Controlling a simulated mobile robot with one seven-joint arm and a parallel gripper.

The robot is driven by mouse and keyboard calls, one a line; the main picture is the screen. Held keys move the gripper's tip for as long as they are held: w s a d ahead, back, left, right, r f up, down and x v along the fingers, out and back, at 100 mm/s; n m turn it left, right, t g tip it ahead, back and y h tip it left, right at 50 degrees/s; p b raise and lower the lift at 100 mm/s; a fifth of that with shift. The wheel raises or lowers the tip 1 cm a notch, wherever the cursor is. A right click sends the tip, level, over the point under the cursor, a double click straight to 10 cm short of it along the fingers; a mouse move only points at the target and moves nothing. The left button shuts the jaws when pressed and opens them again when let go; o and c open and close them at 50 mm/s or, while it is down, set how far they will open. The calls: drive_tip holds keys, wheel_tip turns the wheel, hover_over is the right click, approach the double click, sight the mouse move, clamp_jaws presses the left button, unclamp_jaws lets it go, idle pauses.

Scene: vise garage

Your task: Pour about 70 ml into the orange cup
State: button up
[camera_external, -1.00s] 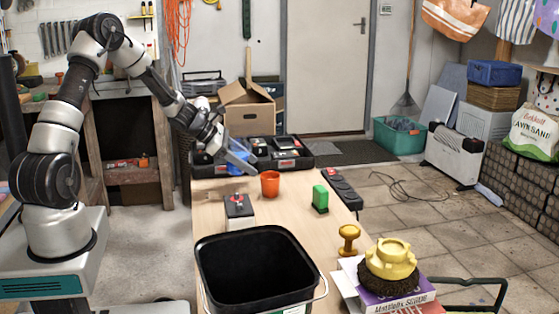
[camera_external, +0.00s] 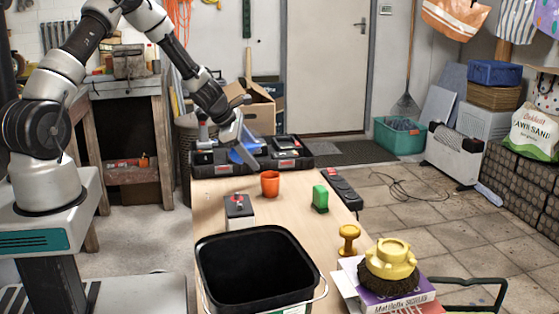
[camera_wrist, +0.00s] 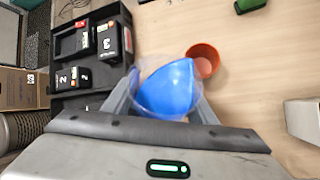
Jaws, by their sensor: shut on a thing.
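My gripper (camera_wrist: 166,108) is shut on a clear container (camera_wrist: 141,97) with blue liquid (camera_wrist: 172,88) in it. In the external view the blue (camera_external: 243,152) shows at my gripper (camera_external: 246,150), above the far end of the table and left of the orange cup. The orange cup (camera_external: 270,184) stands upright on the wooden table (camera_external: 290,222). In the wrist view the orange cup (camera_wrist: 205,58) is just beyond the container, which overlaps its near edge. I see no blue in the visible part of the cup. The container's exact tilt is hard to tell.
A black bin (camera_external: 211,278) stands at the near end of the table. Black trays with battery-like boxes (camera_external: 283,158) lie beyond the container.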

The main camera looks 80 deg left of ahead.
drive_tip(key=shift+g+y, duration=0.4)
drive_tip(key=shift+f+b, duration=1)
drive_tip(key=shift+f, duration=1.6)
drive_tip(key=shift+r+p, duration=0.25)
drive_tip(key=shift+p, duration=0.15)
drive_tip(key=shift+a+r+m+g+y+p, duration=0.1)
drive_tip(key=shift+r+m+g+y+p, duration=0.3)
drive_tip(key=shift+p, duration=1.05)
drive_tip(key=shift+s+a+r+m+g+y+p, duration=0.15)
drive_tip(key=shift+r+m+g+y+p, duration=0.2)
drive_tip(key=shift+g+y+p, duration=0.95)
